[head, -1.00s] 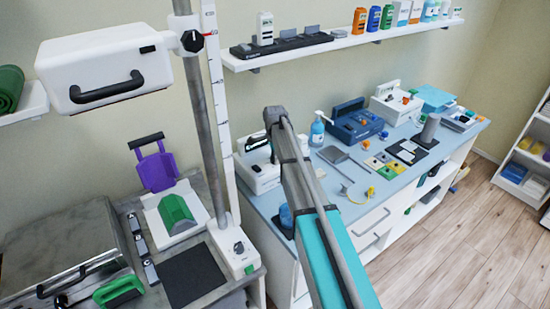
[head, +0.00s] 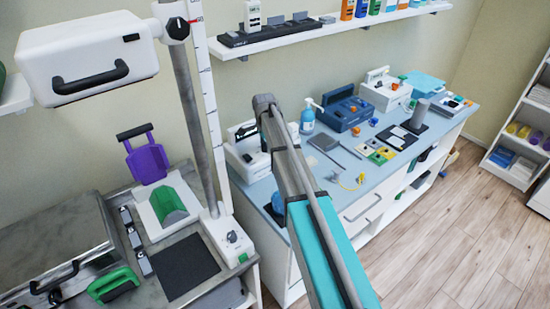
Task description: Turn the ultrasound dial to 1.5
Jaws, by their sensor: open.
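A white device with a handle on top (head: 250,160) stands at the near end of the blue counter (head: 268,190), partly behind my arm. A blue unit with orange knobs (head: 348,115) and a white unit with an orange knob (head: 386,92) stand further along the counter. I cannot tell which one is the ultrasound unit, and no dial marking is readable. My arm reaches up from the bottom over the near end of the counter. My gripper cannot be made out; the arm's far end hides it.
A blue pump bottle (head: 308,117), small coloured blocks (head: 378,154) and a grey cylinder (head: 418,113) stand on the counter. A scale column with a white base (head: 228,238) rises at left. Open wooden floor (head: 440,240) lies right of the counter.

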